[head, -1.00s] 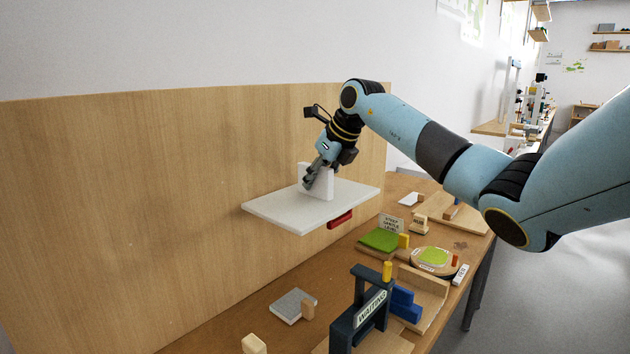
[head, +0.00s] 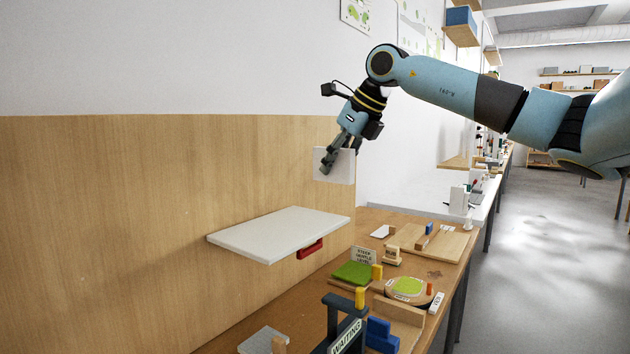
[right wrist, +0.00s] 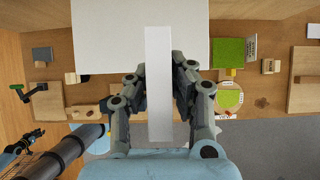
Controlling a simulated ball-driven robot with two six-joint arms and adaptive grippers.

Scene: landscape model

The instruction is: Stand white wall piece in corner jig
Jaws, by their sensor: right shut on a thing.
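The white wall piece (head: 334,166) is a flat, upright white panel. My right gripper (head: 326,166) is shut on it and holds it in the air above the white shelf (head: 280,236), with a clear gap below. In the right wrist view the piece (right wrist: 158,85) shows edge-on as a pale strip between the two fingers of the right gripper (right wrist: 158,75). A wooden base with a raised wall (head: 398,311) on the bench looks like the corner jig; blue blocks (head: 380,335) are at it.
A dark frame marked WAITING (head: 343,330) stands at the front of the bench. Behind are a green pad (head: 352,272), a round board (head: 408,288) and a wooden board (head: 440,243). A wood panel (head: 130,220) rises behind the shelf, which has a red part (head: 310,249) beneath.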

